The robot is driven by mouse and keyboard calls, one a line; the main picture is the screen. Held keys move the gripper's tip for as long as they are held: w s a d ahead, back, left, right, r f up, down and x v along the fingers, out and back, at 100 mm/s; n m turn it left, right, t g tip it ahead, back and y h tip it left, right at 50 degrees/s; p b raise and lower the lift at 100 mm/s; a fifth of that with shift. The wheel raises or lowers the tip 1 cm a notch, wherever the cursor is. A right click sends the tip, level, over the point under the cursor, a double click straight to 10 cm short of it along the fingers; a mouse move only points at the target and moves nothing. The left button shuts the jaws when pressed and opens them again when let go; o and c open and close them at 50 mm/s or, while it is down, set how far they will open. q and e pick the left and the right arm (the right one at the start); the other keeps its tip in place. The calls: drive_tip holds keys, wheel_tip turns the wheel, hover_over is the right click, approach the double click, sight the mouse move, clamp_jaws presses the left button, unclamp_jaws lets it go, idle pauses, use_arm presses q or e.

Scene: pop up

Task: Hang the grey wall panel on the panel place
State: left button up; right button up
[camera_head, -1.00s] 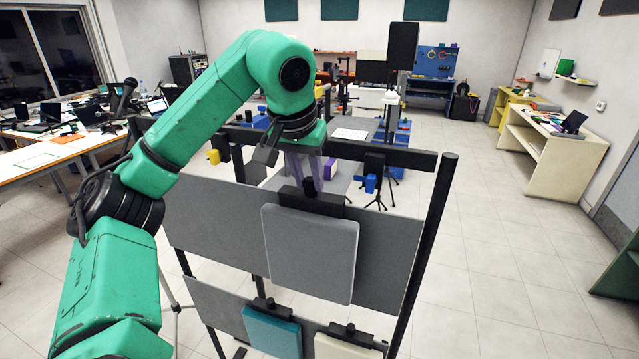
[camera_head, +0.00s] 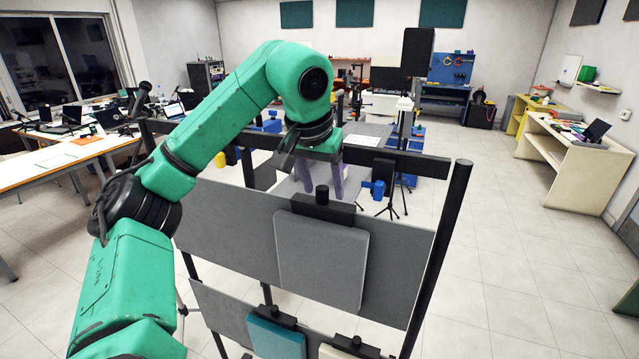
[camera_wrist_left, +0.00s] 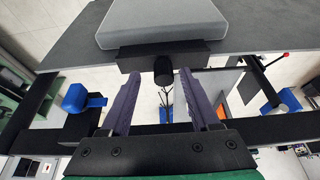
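The grey wall panel (camera_head: 322,258) is upright against the front of the larger, darker grey board (camera_head: 225,222) of the rack. A black bar with a round black knob (camera_head: 322,195) sits along its top edge. The knob (camera_wrist_left: 163,70) and the panel (camera_wrist_left: 160,18) also show in the left wrist view. My left gripper (camera_head: 335,182) is just above and behind the knob. In the left wrist view its purple fingers (camera_wrist_left: 160,90) are open, with the knob ahead between their tips and clear gaps at both sides. My right gripper is out of view.
A teal panel (camera_head: 277,338) and a cream panel (camera_head: 345,352) are on the lower board. A black post (camera_head: 440,240) and rail (camera_head: 405,160) frame the rack. A blue clamp (camera_wrist_left: 80,98) shows beside the left finger. Open floor (camera_head: 530,290) lies right.

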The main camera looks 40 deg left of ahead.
use_arm(q)
drive_tip(key=shift+s, duration=0.1)
drive_tip(key=shift+s+a+r, duration=0.1)
drive_tip(key=shift+a+r, duration=0.05)
drive_tip(key=shift+a, duration=0.1)
drive_tip(key=p+v, duration=0.1)
drive_tip(key=v, duration=1.3)
drive_tip(key=shift+s+d, duration=0.15)
drive_tip(key=shift+d, duration=0.05)
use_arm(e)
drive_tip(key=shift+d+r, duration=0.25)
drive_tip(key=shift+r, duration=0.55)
use_arm(q)
drive_tip(key=shift+r, duration=0.1)
